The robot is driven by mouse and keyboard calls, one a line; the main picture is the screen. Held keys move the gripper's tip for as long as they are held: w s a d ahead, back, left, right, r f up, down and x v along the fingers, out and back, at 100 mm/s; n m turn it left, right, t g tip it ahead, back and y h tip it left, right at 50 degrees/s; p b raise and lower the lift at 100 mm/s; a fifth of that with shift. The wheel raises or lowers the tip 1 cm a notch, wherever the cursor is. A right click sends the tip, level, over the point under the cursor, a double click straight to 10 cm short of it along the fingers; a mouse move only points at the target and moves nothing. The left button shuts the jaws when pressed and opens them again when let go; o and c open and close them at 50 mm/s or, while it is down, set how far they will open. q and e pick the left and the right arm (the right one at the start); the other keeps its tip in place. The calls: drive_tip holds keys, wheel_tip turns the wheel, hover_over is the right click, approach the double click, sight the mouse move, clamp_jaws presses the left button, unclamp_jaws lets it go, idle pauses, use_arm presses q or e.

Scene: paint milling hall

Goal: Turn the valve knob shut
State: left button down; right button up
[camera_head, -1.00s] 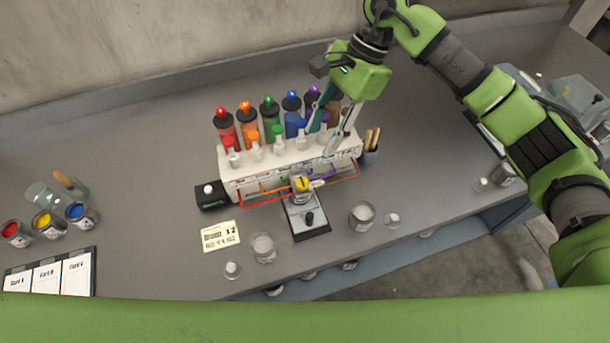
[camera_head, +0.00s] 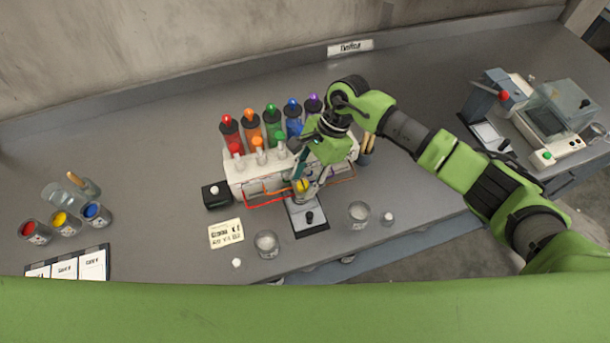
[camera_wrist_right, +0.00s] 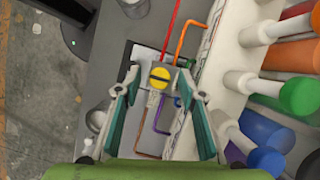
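The yellow valve knob (camera_head: 303,185) is round with a dark slot across its top. It sits at the front of the white dispenser (camera_head: 238,185), where the coloured tubes meet. In the right wrist view the knob (camera_wrist_right: 160,77) shows between the two fingertips, with a gap on each side. My right gripper (camera_head: 308,178) is open and empty, pointing down at the knob. Its teal-padded fingers also show in the wrist view (camera_wrist_right: 158,86). I cannot tell how far above the knob the tips are. My left gripper is not in view.
Several coloured bottles (camera_head: 252,127) stand behind the dispenser. A black box with a white button (camera_head: 216,196) is to its left. Glass jars (camera_head: 266,244) (camera_head: 359,215) stand near the front edge. A cup of wooden sticks (camera_head: 366,148) is right of the dispenser.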

drive_tip(key=shift+c, duration=0.4)
clamp_jaws()
